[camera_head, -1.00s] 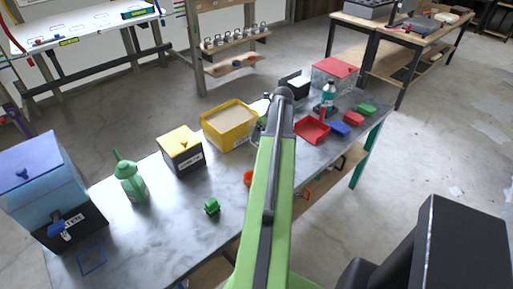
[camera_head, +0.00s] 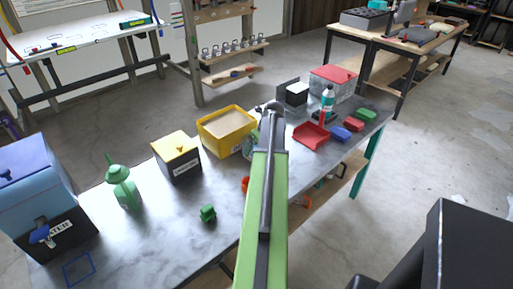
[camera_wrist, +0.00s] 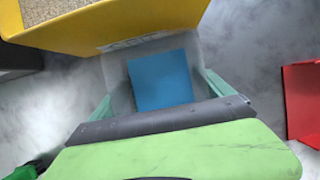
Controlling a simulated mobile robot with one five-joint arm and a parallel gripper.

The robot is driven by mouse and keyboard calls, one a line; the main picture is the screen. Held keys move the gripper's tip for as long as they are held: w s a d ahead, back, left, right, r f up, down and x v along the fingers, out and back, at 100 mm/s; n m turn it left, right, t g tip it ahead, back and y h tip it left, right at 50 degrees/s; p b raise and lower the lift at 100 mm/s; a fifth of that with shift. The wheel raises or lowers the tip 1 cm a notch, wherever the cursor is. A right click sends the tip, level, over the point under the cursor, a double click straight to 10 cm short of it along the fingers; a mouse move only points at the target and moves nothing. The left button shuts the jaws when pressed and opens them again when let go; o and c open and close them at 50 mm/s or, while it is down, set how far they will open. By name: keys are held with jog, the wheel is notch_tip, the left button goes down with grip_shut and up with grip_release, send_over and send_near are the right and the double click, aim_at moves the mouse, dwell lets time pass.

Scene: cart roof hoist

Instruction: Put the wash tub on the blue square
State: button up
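My gripper (camera_wrist: 160,95) has its two green fingers spread wide, in front of a yellow bin. Between them the wrist view shows a flat blue patch (camera_wrist: 160,80) with a pale grey surround; this may be the wash tub seen from above, but I cannot tell for sure. In the head view my arm hides most of this spot. A blue square outline (camera_head: 78,268) lies on the tabletop at the near left, in front of the blue-lidded water container (camera_head: 35,195), and is empty.
The front left tabletop is mostly clear.

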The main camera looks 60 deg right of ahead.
jog(key=shift+o, duration=0.9)
